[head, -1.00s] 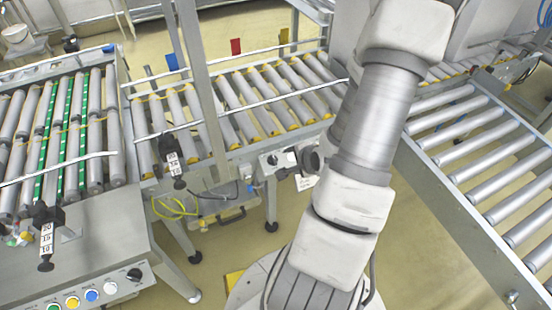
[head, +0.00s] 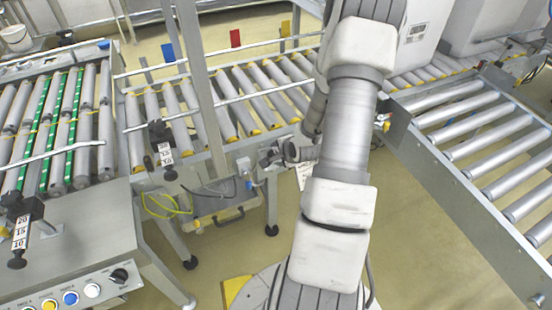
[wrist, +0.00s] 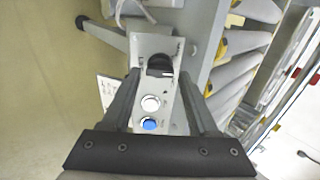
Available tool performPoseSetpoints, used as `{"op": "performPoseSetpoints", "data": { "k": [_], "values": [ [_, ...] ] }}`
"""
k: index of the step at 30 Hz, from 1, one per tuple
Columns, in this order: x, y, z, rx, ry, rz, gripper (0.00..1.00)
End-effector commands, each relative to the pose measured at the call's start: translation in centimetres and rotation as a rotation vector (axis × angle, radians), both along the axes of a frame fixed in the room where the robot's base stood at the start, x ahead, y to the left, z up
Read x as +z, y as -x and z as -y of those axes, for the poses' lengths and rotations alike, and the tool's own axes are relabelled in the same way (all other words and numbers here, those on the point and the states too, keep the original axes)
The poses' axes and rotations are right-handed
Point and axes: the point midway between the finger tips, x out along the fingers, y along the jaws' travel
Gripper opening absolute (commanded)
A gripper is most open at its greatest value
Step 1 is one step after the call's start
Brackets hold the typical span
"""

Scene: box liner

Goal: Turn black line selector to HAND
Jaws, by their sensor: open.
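In the wrist view a black selector knob (wrist: 158,66) sits at the upper end of a narrow grey control panel (wrist: 144,48). A short white mark shows by its right side, but the panel's lettering is too small to read. A white button (wrist: 150,103) and a blue button (wrist: 149,123) lie below it. My gripper (wrist: 159,75) is open and empty, its two fingers either side of the panel in the picture. I cannot tell whether they touch anything. In the head view my gripper (head: 270,155) is beside the middle conveyor and largely hides this panel.
A second panel at the lower left has another black selector (head: 119,276) and several coloured buttons. The middle roller conveyor (head: 215,120) runs just behind my gripper; another roller conveyor (head: 490,140) stands at right. A white tag (head: 304,176) hangs by the panel.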

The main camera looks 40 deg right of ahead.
Motion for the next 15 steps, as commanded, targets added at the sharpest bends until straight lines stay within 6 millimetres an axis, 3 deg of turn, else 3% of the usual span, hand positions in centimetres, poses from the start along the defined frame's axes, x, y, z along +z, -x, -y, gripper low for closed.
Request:
{"op": "performPoseSetpoints", "data": {
  "k": [4, 15],
  "values": [
    [-1.33, -1.01, 0.24, 0.000, 0.000, -0.001, 0.60],
    [-1.61, -1.36, 0.39, -0.001, 0.000, -0.001, 0.60]
  ]
}}
